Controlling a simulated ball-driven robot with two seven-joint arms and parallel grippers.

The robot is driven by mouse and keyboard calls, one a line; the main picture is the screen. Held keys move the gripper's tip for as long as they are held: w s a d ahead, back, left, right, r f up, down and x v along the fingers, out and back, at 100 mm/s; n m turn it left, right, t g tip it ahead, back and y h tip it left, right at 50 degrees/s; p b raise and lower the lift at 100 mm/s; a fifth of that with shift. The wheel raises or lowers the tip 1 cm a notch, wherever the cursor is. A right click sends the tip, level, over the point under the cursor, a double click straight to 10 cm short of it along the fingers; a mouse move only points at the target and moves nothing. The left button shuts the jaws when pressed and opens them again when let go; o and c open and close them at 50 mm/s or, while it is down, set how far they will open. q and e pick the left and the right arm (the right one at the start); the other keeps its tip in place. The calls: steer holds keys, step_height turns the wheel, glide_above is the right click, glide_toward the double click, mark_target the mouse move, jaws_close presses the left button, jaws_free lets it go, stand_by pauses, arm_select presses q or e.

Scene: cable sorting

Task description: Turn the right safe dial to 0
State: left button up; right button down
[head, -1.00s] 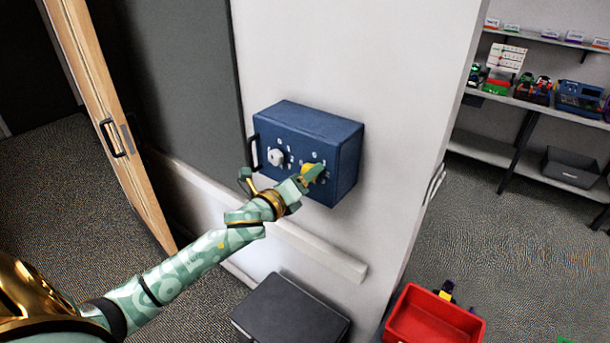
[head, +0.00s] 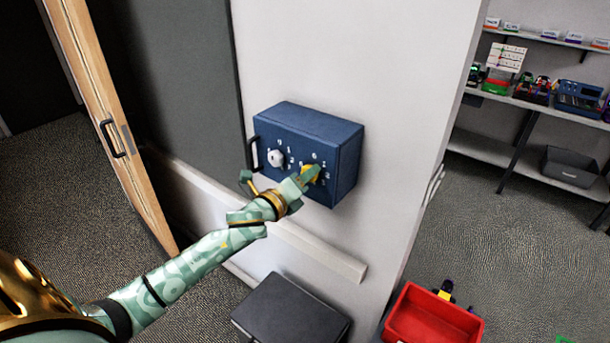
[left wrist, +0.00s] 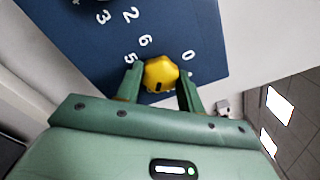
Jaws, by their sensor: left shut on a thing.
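The blue safe (head: 312,124) is on the white wall, with a white left dial (head: 276,158) and a yellow right dial. My left gripper (head: 310,174) is at the right dial and covers much of it in the head view. In the left wrist view the yellow right dial (left wrist: 160,74) sits between the two green fingers of my left gripper (left wrist: 161,84), which is shut on it. White numerals 5, 6 and 0 show around this dial. A dark mark shows on the dial's near side. My right gripper is not in view.
A black handle (head: 253,153) is at the safe's left side. A dark box (head: 291,309) stands below, with a red bin (head: 433,316) to its right. A wooden door (head: 110,120) is at the left, and shelves (head: 530,101) with several items are at the right.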

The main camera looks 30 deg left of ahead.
arm_select(q)
steer(key=shift+s+f+n+p, duration=0.1)
steer(key=shift+n+p, duration=6.75)
steer(key=shift+n, duration=5.95)
steer(key=o, duration=1)
